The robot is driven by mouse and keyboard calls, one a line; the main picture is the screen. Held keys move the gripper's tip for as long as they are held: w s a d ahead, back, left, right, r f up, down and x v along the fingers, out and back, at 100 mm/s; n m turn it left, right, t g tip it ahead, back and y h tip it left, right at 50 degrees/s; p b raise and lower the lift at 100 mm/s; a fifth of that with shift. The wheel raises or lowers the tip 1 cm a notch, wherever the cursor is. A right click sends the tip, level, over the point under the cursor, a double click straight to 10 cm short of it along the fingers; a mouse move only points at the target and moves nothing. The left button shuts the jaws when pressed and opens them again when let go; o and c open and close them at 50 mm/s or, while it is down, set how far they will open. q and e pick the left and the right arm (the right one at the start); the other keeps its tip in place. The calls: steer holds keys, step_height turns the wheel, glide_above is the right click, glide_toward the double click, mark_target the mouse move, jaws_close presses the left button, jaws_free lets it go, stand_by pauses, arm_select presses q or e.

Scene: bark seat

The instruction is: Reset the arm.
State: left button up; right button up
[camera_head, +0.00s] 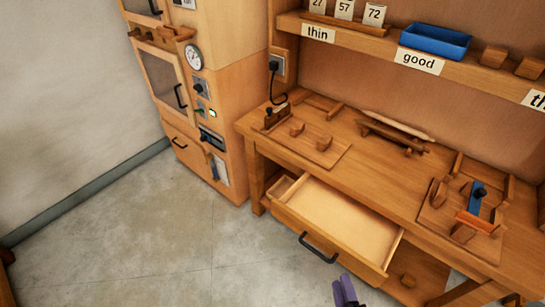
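My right gripper (345,292) shows only as purple finger tips at the bottom edge, right of centre. The two tips look close together, but too little shows to tell whether it is open or shut. No object is visible at the tips. It appears in front of the open drawer (340,215) of the wooden workbench (345,165). My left gripper and arm are not in view.
The empty-looking drawer juts out from the bench. Wooden blocks and fixtures lie on the benchtop. A blue tray (435,41) sits on the shelf (465,70) marked "thin" and "good". A wooden cabinet (235,95) stands left. The floor (150,240) at left is clear.

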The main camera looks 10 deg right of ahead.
steer(key=s+r+m+g, duration=0.2)
steer(key=s+m+g, duration=1)
steer(key=g, duration=0.2)
step_height(320, 180, up, 38)
steer(key=p, duration=3.9)
step_height(320, 180, down, 61)
steer(key=b, duration=6.1)
steer(key=shift+y, duration=0.4)
